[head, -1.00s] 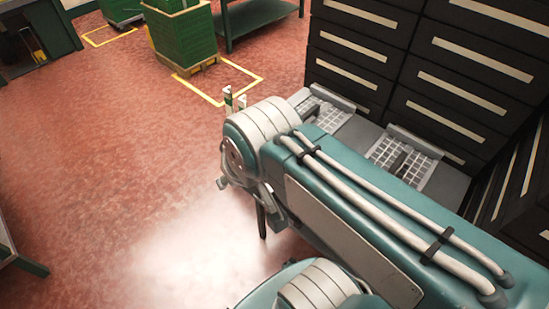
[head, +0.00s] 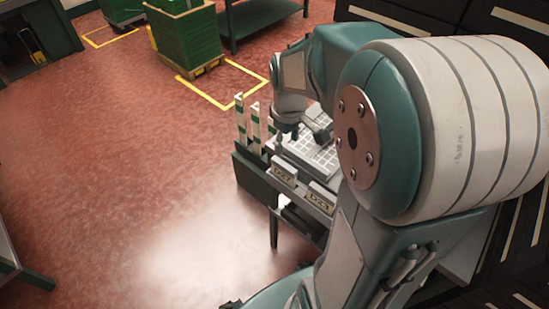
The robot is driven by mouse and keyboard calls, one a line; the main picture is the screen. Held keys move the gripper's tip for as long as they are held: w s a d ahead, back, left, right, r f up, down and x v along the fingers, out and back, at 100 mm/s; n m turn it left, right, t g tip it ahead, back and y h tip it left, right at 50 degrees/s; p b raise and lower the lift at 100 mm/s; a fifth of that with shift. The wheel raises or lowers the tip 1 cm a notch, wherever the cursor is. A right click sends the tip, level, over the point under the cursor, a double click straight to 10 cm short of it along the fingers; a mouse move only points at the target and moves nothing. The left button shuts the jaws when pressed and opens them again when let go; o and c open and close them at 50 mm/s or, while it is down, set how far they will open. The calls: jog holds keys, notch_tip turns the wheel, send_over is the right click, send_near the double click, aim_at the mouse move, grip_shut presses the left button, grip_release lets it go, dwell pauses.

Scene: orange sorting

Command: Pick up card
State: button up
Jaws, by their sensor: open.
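Several upright white-and-green cards (head: 255,124) stand at the left end of a dark rack on the workstation in the head view. My arm reaches over the workstation from the right. My gripper (head: 291,131) is just right of the cards, low over the grid-like panel, and apart from them as far as I can see. It is small and mostly hidden under my wrist. It is open, and I see no card in it.
A light panel with a grid of keys (head: 318,155) lies under my arm. Small labelled boxes (head: 284,171) line the workstation's front edge. Dark drawers (head: 490,25) stand behind at the right.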

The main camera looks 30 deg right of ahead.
aim_at(284, 164)
jog(key=shift+w+d+f, duration=0.2)
jog(key=shift+d+f, duration=0.2)
jog(key=shift+f, duration=0.35)
notch_tip(284, 164, down, 5)
jog(key=shift+f, duration=0.15)
jog(key=f, duration=0.5)
jog(key=shift+w+a, duration=0.15)
jog(key=shift+a, duration=0.25)
grip_shut()
